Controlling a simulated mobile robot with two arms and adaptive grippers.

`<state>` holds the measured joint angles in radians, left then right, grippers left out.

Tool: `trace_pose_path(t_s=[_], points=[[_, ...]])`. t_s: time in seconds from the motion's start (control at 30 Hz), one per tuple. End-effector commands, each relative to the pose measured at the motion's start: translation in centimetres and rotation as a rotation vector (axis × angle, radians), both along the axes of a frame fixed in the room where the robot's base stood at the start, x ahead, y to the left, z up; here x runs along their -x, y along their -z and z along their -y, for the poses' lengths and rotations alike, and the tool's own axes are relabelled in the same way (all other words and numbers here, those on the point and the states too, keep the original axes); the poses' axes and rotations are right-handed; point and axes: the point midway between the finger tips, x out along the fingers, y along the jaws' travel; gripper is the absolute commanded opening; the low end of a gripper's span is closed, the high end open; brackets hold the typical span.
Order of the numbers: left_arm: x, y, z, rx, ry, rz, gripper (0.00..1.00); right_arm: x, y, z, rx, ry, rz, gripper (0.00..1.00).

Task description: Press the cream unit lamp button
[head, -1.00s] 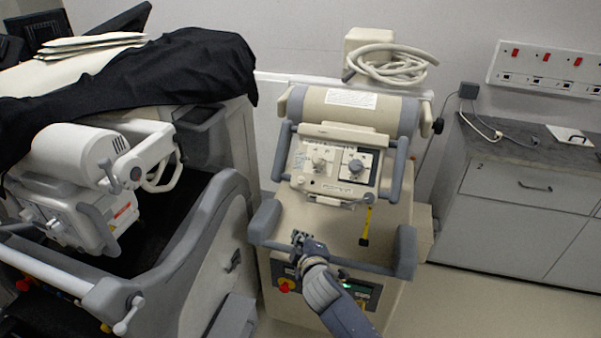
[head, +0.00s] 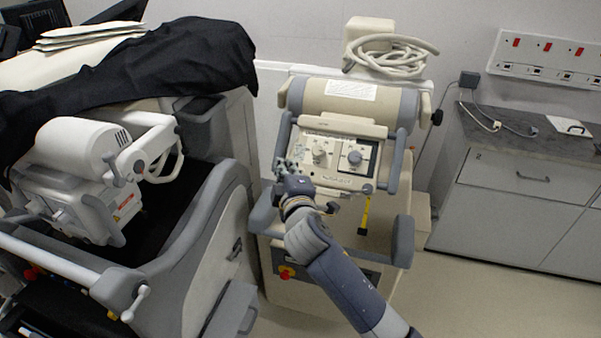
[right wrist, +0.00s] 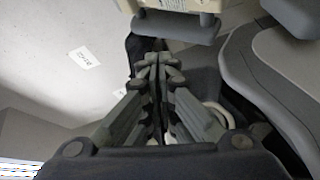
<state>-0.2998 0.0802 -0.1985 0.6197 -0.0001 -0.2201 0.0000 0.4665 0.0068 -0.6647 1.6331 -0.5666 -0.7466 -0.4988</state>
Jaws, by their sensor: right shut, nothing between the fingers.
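The cream unit (head: 335,290) stands in the middle of the head view. The lamp button cannot be made out; the gripper hides the panel's lower left corner. My left gripper is not in view.
A grey and white unit (head: 215,230) under a black cloth (head: 190,60) stands close on the left. A coiled hose (head: 390,58) lies on top of the cream unit. A grey cabinet (head: 520,205) stands at the right, with open floor in front.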

Motion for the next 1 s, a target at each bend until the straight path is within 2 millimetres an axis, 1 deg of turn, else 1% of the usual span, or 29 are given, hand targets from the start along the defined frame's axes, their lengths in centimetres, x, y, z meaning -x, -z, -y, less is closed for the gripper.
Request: trace_pose_path(t_s=[0.03,0.4,0.53,0.7,1.0], points=[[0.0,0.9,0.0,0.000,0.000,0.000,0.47,-0.4,0.7,0.2,0.001,0.001,0.001,0.00],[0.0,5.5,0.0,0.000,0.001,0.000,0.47,-3.8,4.5,1.3,0.001,0.001,0.001,0.00],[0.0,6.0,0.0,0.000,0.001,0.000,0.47,-4.8,5.2,1.6,0.000,0.001,0.000,0.00],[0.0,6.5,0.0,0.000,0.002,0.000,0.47,-5.5,5.7,1.8,-0.001,0.001,0.000,0.00],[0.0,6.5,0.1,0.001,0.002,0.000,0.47,-5.6,5.7,1.9,-0.001,0.001,0.000,0.00]])
